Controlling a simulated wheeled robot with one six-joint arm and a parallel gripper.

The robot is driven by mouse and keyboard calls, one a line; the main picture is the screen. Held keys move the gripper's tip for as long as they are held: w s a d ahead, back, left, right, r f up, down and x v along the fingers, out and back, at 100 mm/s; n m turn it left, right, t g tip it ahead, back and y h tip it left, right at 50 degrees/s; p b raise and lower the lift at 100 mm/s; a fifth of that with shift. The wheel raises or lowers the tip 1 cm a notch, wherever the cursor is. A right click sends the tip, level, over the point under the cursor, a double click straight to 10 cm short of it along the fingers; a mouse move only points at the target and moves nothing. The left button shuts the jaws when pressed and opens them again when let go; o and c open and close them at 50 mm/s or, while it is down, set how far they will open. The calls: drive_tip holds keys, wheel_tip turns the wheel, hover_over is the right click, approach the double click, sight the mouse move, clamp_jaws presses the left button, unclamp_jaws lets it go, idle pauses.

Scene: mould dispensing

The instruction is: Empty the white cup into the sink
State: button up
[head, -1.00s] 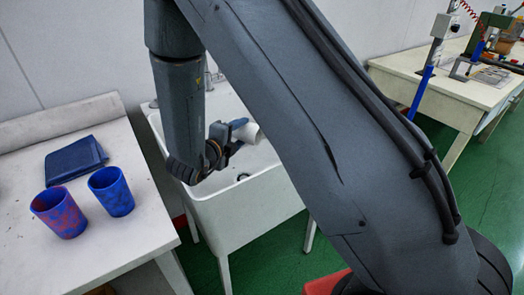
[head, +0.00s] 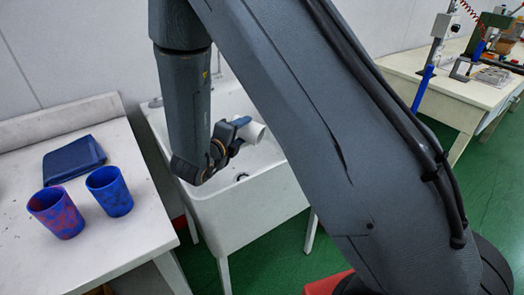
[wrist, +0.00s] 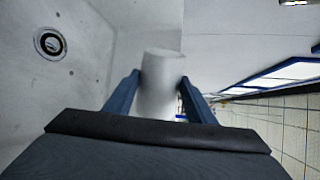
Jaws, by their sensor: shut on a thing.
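The white cup (head: 254,132) is held by my gripper (head: 241,124) over the white sink (head: 250,205). The cup lies tipped on its side in the head view, its end facing right. In the wrist view the cup (wrist: 160,85) sits between the two blue fingers of my gripper (wrist: 159,88), which touch it on both sides. The sink's drain (wrist: 50,43) shows at the upper left there. The cup's contents are not visible, and no stream shows.
A white table (head: 100,255) at left holds a red-blue cup (head: 56,213), a blue cup (head: 110,191) and a folded blue cloth (head: 74,159). A workbench (head: 455,95) with equipment stands at the back right. Green floor (head: 480,185) lies between.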

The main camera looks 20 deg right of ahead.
sight(250, 129)
drive_tip(key=shift+s+d+r+m+t+b, duration=0.3)
drive_tip(key=shift+d+r+m+b, duration=0.1)
drive_tip(key=shift+m+b, duration=0.5)
idle(0.5)
drive_tip(key=shift+s+d+r+m+t+y+b, duration=0.25)
drive_tip(key=shift+s+d+m+t+y+b, duration=0.2)
drive_tip(key=shift+m+b, duration=0.75)
idle(0.3)
drive_tip(key=shift+s+d+r+m+t+y+b, duration=0.2)
drive_tip(key=shift+s+d+m+b, duration=0.35)
drive_tip(key=shift+b, duration=1.25)
drive_tip(key=shift+s+d+f+m+t+y+b, duration=0.1)
drive_tip(key=shift+s+d+m+t+b, duration=0.15)
drive_tip(key=shift+m+b, duration=1)
drive_tip(key=shift+r+n+b, duration=0.1)
drive_tip(key=shift+n+b, duration=0.3)
drive_tip(key=shift+n, duration=0.1)
